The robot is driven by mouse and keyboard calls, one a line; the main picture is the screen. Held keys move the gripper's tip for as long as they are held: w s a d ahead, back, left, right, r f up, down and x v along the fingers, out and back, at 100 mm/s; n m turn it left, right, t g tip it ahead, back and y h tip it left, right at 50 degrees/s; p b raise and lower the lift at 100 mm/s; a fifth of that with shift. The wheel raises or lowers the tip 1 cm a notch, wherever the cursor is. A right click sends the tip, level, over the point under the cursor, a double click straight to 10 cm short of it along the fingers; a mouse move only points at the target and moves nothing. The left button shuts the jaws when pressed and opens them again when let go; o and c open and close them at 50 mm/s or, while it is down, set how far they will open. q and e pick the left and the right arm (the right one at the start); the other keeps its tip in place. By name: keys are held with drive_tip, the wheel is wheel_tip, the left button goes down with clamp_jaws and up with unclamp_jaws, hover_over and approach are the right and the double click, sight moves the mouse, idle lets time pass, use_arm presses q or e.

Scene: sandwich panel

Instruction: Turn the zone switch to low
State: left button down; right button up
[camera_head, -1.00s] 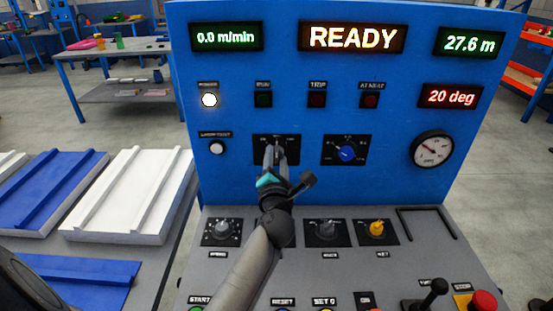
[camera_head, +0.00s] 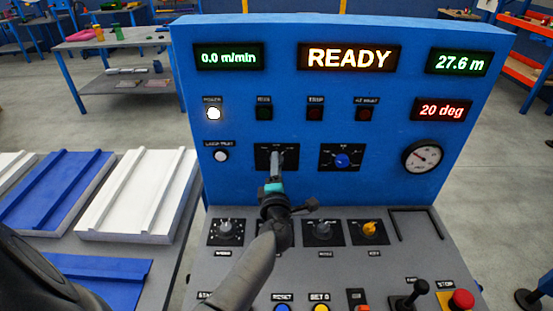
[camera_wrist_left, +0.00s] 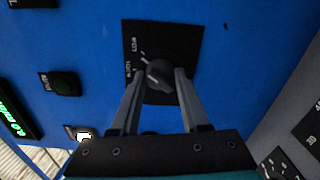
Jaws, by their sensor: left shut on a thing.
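The zone switch is a dark rotary knob on a black plate (camera_head: 262,152) in the blue upright panel, left of the blue-knobbed switch. My left gripper (camera_head: 277,160) reaches up to it and hides most of it in the head view. In the left wrist view the knob (camera_wrist_left: 158,74) sits between the two fingers of my left gripper (camera_wrist_left: 160,78), which is shut on it. A light pointer line and small labels show beside the knob; they are too blurred to read surely. My right gripper is not in view.
A blue-knobbed switch (camera_head: 342,160) and a gauge (camera_head: 422,156) are to the right. Below, the grey desk (camera_head: 300,215) carries knobs, a black joystick (camera_head: 413,294) and a red stop button (camera_head: 461,299). White and blue panels (camera_head: 140,195) lie on the left.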

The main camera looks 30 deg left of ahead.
use_arm(q)
drive_tip(key=shift+r+m+p, duration=0.1)
drive_tip(key=shift+m+p, duration=0.55)
drive_tip(key=shift+m, duration=0.35)
drive_tip(key=shift+c, duration=2)
unclamp_jaws()
drive_tip(key=p+v, duration=0.1)
drive_tip(key=v, duration=1.4)
drive_tip(key=shift+d, duration=0.15)
